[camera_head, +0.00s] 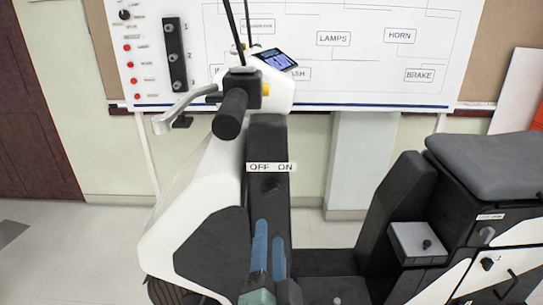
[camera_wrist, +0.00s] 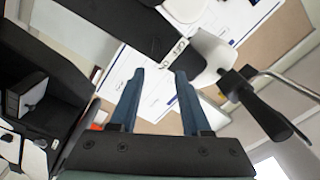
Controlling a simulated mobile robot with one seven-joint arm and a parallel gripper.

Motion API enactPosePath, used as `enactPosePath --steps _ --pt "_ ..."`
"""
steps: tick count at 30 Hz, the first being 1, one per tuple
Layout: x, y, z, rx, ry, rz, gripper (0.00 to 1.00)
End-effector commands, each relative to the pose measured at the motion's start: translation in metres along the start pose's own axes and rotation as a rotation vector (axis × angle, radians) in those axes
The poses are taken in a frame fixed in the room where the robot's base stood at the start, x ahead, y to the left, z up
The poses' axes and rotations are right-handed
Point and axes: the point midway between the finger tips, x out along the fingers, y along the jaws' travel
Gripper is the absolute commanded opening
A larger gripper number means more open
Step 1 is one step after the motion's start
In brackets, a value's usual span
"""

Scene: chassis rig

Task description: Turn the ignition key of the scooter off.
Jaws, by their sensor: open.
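The scooter (camera_head: 195,215) stands side-on in the head view, with a white front shield and a dark inner column. An "OFF ON" label (camera_head: 270,167) is on the column below the handlebar. The dark round ignition key switch (camera_head: 270,187) sits just under the label; its turned position is too small to tell. My gripper (camera_head: 268,222) has blue fingers and is open, below the switch in the picture. In the wrist view my gripper (camera_wrist: 160,72) shows its fingers apart with nothing between them. The label (camera_wrist: 173,55) lies just beyond the fingertips, apart from them.
The handlebar grip (camera_head: 231,114) and brake lever (camera_head: 180,108) stick out above the switch. The seat (camera_head: 487,165) and a box with a knob (camera_head: 418,243) are at the right. A white wiring board (camera_head: 350,60) is behind. The footwell between column and seat is open.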

Motion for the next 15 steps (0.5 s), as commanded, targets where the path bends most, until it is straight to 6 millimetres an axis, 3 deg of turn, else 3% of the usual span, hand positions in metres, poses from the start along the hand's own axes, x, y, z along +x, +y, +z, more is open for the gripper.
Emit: enactPosePath --steps 8,15 --pt "0.003 0.005 0.003 0.046 -0.021 0.032 0.47" --pt "0.04 0.005 0.003 0.046 -0.019 0.031 0.47"
